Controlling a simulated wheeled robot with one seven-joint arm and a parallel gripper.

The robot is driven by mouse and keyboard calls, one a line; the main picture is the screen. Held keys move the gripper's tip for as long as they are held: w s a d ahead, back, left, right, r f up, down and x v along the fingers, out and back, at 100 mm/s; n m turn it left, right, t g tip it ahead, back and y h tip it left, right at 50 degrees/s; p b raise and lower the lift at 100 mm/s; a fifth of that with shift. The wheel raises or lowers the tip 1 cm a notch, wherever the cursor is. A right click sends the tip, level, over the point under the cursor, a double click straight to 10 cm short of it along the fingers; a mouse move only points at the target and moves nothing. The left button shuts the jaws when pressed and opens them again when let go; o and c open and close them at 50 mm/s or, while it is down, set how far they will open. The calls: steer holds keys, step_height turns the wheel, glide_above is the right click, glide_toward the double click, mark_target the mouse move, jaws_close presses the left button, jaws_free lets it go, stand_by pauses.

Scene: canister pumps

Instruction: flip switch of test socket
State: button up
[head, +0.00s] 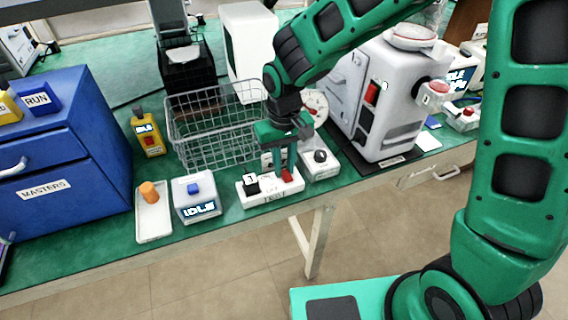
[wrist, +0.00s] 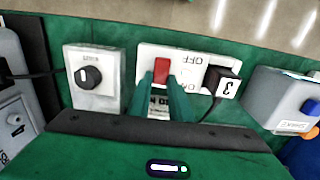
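The test socket (head: 262,199) is a white strip near the bench's front edge, with a red switch (head: 287,174) at its right end and a black plug (head: 251,185) at its left. In the wrist view the red switch (wrist: 161,69) sits beside upside-down ON and OFF lettering, and the black plug (wrist: 221,82) is to its right. My gripper (head: 290,163) points down over the switch. In the wrist view its two green fingertips (wrist: 163,80) are a little apart, with a narrow gap in line with the switch. Whether they touch it is unclear.
A white box with a black knob (head: 320,157) stands close on the right. A wire basket (head: 215,130) is behind. A white IDLE box (head: 196,198) and a tray (head: 153,222) with an orange knob are left. A large white machine (head: 385,100) stands right.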

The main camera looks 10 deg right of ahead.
steer(key=shift+s, duration=0.1)
jaws_close()
steer(key=shift+s+d+r+t+y, duration=0.1)
steer(key=shift+s+t+y, duration=0.15)
steer(key=shift+t, duration=0.55)
steer(key=shift+s+d+t+y, duration=0.15)
steer(key=shift+t+y, duration=0.1)
steer(key=shift+t, duration=0.55)
steer(key=shift+a, duration=0.1)
steer(key=o, duration=0.9)
jaws_free()
steer(key=v, duration=1)
steer(key=shift+r, duration=0.35)
